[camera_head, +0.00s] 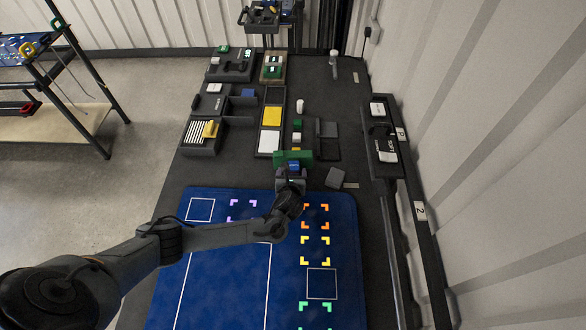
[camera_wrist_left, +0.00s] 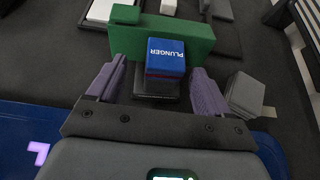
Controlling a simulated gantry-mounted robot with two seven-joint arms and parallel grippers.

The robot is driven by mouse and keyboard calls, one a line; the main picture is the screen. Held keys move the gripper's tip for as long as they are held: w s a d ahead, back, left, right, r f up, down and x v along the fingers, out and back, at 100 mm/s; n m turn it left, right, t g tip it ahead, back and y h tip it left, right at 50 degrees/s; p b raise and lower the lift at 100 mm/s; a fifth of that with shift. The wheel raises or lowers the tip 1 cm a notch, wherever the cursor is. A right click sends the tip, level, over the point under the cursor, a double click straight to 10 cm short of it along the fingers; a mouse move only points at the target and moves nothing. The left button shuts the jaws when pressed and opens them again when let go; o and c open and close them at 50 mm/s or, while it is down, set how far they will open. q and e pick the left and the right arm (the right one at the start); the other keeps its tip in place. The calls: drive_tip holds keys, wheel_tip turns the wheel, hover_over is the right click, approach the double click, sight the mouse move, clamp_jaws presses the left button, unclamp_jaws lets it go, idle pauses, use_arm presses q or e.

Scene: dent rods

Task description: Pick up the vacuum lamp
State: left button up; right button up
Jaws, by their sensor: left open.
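My left gripper (camera_head: 291,175) is open above the back edge of the blue mat. In the left wrist view its two purple fingers (camera_wrist_left: 157,70) stand on either side of a blue block marked PLUNGER (camera_wrist_left: 166,54). The blue block is against or just in front of a green block (camera_wrist_left: 200,40), which also shows in the head view (camera_head: 305,156). No label reading vacuum lamp is legible, and I cannot tell which object it is. A small white rounded object (camera_head: 299,106) stands farther back. My right gripper is not in view.
The blue mat (camera_head: 225,290) has coloured corner marks and bare room. A grey block (camera_head: 335,178) lies right of the gripper. Dark trays with a yellow panel (camera_head: 271,117) and other parts fill the table behind. A narrow shelf (camera_head: 384,172) runs along the right wall.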

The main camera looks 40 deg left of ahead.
use_arm(q)
drive_tip(key=shift+d+b+x, duration=0.2)
drive_tip(key=shift+b+x, duration=0.25)
drive_tip(key=shift+x, duration=1.65)
drive_tip(key=shift+f, duration=0.15)
drive_tip(key=c, duration=1.3)
drive_tip(key=shift+w, duration=0.1)
drive_tip(key=shift+c, duration=0.6)
